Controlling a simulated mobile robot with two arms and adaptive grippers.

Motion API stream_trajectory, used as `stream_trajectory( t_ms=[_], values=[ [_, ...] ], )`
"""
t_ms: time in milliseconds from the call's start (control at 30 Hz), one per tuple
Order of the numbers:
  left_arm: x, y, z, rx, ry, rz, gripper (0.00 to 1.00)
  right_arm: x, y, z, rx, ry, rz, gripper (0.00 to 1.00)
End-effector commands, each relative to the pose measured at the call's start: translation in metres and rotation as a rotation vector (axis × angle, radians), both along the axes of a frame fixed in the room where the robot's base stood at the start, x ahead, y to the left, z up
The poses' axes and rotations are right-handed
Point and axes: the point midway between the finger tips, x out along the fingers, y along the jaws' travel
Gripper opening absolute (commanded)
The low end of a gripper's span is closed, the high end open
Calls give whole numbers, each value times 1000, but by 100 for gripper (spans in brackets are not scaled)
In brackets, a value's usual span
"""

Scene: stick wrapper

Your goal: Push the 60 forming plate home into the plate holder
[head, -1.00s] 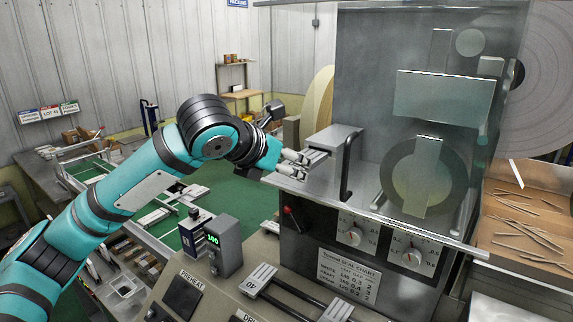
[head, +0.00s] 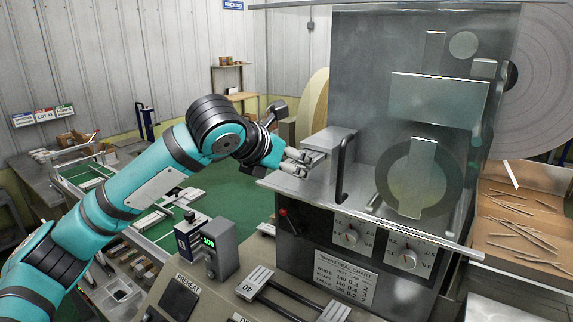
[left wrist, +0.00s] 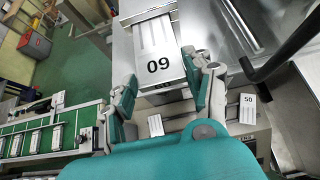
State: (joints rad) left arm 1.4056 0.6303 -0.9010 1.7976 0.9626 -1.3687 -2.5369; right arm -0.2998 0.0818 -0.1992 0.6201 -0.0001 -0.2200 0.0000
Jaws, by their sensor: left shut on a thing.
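The 60 forming plate (left wrist: 158,65) shows in the left wrist view as a pale plate with its number upside down. Its far end lies in the metal plate holder (left wrist: 128,15), and its numbered end sticks out. How deep it sits I cannot tell exactly. My left gripper (left wrist: 160,82) is shut on the plate, one finger along each side. In the head view my left gripper (head: 298,160) is at the left front of the holder's block (head: 330,137), and the plate is mostly hidden by the fingers. My right gripper is not in view.
A black bar handle (head: 342,165) stands right beside the holder. The clear-covered machine (head: 425,150) fills the right side. A 50 plate (left wrist: 248,106) lies lower right.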

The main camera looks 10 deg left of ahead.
Motion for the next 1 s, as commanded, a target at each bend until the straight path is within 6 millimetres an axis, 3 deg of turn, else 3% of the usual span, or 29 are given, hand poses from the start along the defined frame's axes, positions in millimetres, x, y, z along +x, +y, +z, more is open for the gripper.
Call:
stream_trajectory(
  t_ms=[1000],
  values=[
    [24,-10,2,-1,-4,-1,14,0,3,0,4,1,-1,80]
  ],
)
